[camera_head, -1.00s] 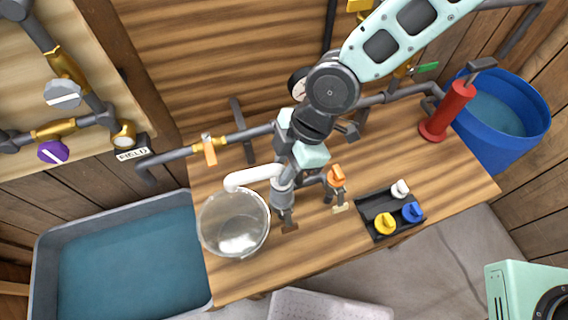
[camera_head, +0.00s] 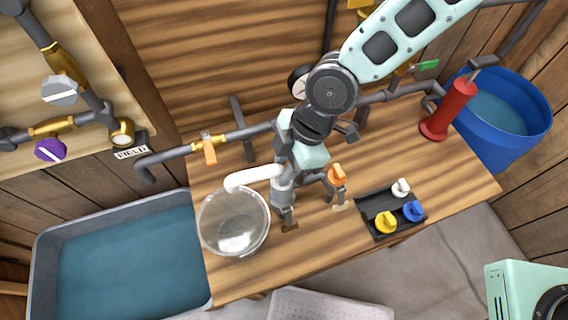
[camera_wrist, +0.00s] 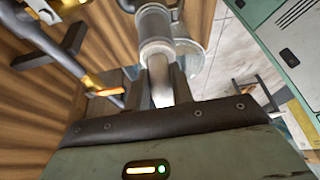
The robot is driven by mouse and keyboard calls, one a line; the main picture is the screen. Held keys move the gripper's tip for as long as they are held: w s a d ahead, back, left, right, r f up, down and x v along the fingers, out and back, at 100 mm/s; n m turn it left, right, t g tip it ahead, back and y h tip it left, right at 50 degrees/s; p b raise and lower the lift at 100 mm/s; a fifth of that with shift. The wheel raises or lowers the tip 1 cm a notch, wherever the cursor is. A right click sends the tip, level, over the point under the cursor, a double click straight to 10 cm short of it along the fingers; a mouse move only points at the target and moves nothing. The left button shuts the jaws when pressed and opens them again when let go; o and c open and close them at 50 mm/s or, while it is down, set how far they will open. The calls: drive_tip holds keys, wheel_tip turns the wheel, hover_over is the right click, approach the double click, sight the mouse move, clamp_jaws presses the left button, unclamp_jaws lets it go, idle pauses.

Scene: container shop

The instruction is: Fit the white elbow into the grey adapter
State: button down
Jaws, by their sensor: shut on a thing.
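The grey adapter (camera_head: 283,192) stands upright below the elbow's right end, and the two touch or overlap there. I cannot tell how deep the elbow sits. My gripper (camera_head: 283,172) is at that joint, shut on the elbow. In the wrist view the elbow (camera_wrist: 160,80) is between my fingers and meets the grey adapter (camera_wrist: 154,25) beyond them.
The clear bowl (camera_head: 233,240) stands at the bench's left edge. A black tray (camera_head: 371,207) with coloured caps lies to the right. An orange-handled valve (camera_head: 337,174) is close by my gripper. A red pump (camera_head: 447,112) and blue barrel (camera_head: 543,120) stand at right; a grey water tank (camera_head: 50,240) is at left.

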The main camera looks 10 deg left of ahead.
drive_tip(key=shift+f, duration=0.15)
drive_tip(key=c, duration=1.1)
unclamp_jaws()
drive_tip(key=b+v, duration=0.1)
drive_tip(key=v, duration=1.6)
drive_tip(key=shift+r+b, duration=0.25)
drive_tip(key=shift+b, duration=0.1)
drive_tip(key=s+d+f+m+t+h+b, duration=0.1)
drive_tip(key=s+d+f+m+b, duration=0.1)
drive_tip(key=d+m, duration=0.3)
drive_tip(key=s+d+f+m+h+b, duration=0.1)
drive_tip(key=s+d+f+m+b, duration=0.2)
drive_tip(key=s+d+m, duration=0.1)
drive_tip(key=s+d+f+m+t+h+b, duration=0.1)
drive_tip(key=s+d+f+m+b, duration=0.2)
drive_tip(key=d+m, duration=0.3)
drive_tip(key=shift+s+d+f+m+t, duration=0.1)
drive_tip(key=shift+m+t, duration=0.05)
drive_tip(key=shift+m, duration=0.35)
drive_tip(key=shift+s+d+m+t, duration=0.1)
drive_tip(key=shift+s+m+t, duration=0.05)
drive_tip(key=shift+m, duration=0.35)
